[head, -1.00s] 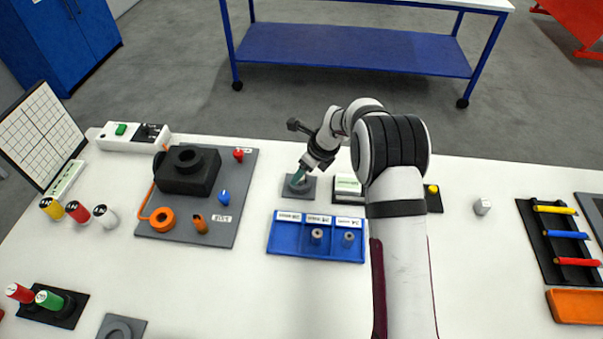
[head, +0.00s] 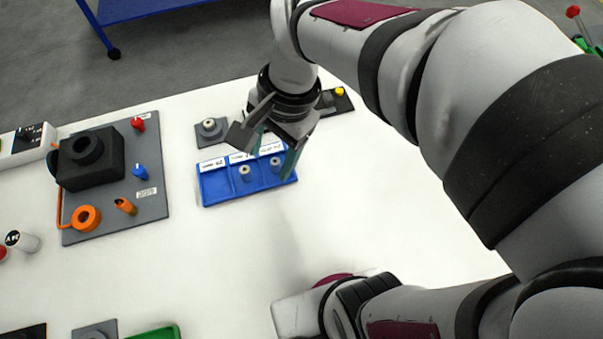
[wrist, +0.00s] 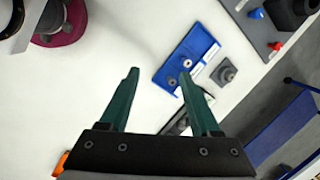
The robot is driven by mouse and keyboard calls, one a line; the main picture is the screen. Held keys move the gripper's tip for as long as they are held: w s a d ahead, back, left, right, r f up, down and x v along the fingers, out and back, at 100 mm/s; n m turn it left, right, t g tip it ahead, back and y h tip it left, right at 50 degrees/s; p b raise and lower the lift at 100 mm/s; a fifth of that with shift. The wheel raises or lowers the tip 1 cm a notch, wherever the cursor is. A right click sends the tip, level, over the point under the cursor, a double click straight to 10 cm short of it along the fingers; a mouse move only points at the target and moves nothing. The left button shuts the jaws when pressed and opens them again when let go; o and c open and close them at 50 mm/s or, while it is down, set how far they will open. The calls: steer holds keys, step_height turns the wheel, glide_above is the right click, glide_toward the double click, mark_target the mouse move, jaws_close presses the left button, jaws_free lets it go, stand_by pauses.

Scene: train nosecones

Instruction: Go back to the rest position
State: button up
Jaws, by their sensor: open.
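My gripper (head: 273,158) is open and empty. In the head view it hangs in the air in front of the blue tray (head: 215,200), covering its right back part. A grey pad (head: 198,138) behind the tray's left end bears a small round pale-topped piece (head: 209,124), apart from my gripper.
A grey board (head: 150,205) with a black block (head: 90,170) and small coloured parts lies left of the tray. A dark holder with a yellow knob (head: 339,91) is behind my gripper. My arm covers much of the right side. White table in front of the tray is clear.

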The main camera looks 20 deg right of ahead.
steer(key=s+d+f+n, duration=0.2)
steer(key=s+n, duration=0.3)
steer(key=s, duration=0.7)
steer(key=shift+n+g+h, duration=0.3)
steer(key=shift+h, duration=0.1)
steer(key=shift+s+d+f, duration=0.1)
